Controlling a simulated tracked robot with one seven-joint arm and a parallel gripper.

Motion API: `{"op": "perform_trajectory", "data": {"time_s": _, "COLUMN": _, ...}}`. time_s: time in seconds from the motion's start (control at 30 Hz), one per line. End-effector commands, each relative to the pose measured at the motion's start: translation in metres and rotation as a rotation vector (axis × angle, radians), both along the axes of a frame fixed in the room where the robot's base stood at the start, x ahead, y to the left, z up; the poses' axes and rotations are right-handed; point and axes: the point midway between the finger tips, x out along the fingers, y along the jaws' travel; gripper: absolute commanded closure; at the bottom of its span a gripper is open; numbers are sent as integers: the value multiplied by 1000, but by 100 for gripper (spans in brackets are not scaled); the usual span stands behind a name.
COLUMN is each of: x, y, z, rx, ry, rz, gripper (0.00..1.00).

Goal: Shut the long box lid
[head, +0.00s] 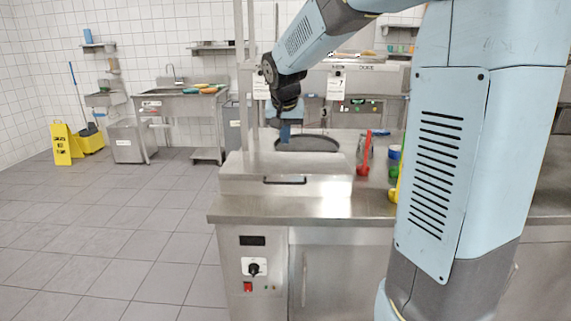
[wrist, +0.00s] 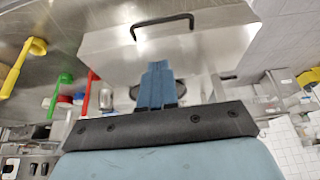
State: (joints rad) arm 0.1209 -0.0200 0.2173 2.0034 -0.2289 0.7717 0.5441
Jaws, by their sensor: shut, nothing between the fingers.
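The long metal box (head: 235,186) stands on the steel counter, left of my arm in the head view. Its pale metal lid (head: 325,166) looks nearly flat; I cannot tell whether a gap is left under it. A black bar handle (head: 285,180) is at the near side, and it also shows at the top of the wrist view (wrist: 162,20). My gripper (head: 285,136) points down at the far side of the lid. In the wrist view its blue fingers (wrist: 157,84) are together and empty, in front of the metal panel. Contact with the lid cannot be made out.
A dark round pan (head: 307,144) lies behind the box. A red-handled item (head: 364,155) and green and yellow items stand to its right, partly behind my arm. A thin metal post (head: 241,60) rises at the left. Open tiled floor (head: 110,240) lies left of the counter.

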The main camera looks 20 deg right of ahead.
Motion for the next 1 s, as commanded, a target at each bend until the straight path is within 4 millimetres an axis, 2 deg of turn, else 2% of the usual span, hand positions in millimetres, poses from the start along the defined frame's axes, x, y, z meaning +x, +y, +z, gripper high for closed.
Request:
{"op": "perform_trajectory", "data": {"time_s": 0.27, "x": 12, "y": -4, "z": -27, "rx": 0, "ry": 3, "rz": -1, "gripper": 100}}
{"op": "perform_trajectory", "data": {"time_s": 0.8, "x": 48, "y": -15, "z": -109, "rx": 1, "ry": 3, "rz": -1, "gripper": 100}}
{"op": "perform_trajectory", "data": {"time_s": 1.0, "x": 55, "y": -17, "z": -124, "rx": 1, "ry": 1, "rz": -1, "gripper": 100}}
